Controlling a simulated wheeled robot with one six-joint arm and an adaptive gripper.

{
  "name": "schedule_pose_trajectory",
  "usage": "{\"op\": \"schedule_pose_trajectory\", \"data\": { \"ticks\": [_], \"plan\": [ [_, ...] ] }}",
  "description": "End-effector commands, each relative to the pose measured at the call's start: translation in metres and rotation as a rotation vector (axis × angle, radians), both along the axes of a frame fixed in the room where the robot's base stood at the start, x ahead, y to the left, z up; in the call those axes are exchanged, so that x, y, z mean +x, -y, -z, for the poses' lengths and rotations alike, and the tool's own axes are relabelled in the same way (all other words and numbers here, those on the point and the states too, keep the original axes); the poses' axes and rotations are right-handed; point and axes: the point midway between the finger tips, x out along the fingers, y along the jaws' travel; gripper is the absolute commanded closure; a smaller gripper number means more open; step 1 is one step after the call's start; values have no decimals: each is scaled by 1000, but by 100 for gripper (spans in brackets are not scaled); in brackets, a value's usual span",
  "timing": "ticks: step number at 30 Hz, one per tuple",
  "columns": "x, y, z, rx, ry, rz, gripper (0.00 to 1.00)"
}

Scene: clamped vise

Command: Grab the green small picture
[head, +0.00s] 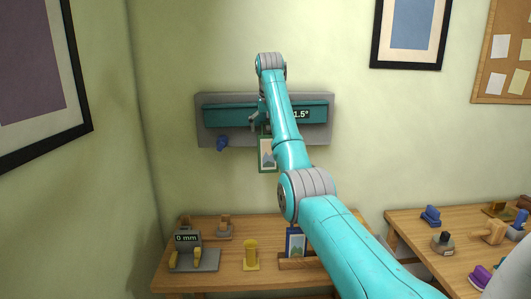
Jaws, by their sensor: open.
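The small picture (266,156) has a green frame and a pale inside with a dark shape. It is upright against the wall, just below the grey and teal wall unit, and my arm covers its right part. My gripper (256,122) is open, in front of the wall unit and slightly above and left of the picture's top edge. Its fingers are small here and partly hidden by my arm. I see nothing between them, and I cannot tell whether they touch the picture.
A wall unit (214,134) has a blue knob (222,143) and a partly hidden "1.5°" readout. Below, a wooden table (212,281) holds a "0 mm" gauge (188,252), a yellow piece (250,254) and a blue-framed picture (296,242). Another table with several small objects stands at right.

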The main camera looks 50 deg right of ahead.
Motion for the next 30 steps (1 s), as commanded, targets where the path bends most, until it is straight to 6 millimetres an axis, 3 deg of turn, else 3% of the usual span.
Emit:
{"op": "schedule_pose_trajectory", "data": {
  "ticks": [7,15,25,26,30],
  "plan": [
    [-3,15,31,1,-2,7,0],
    [-3,17,34,0,0,7,3],
    [-3,17,34,0,-1,7,85],
    [-3,17,34,0,0,7,89],
    [-3,17,34,0,0,7,89]
  ]
}}
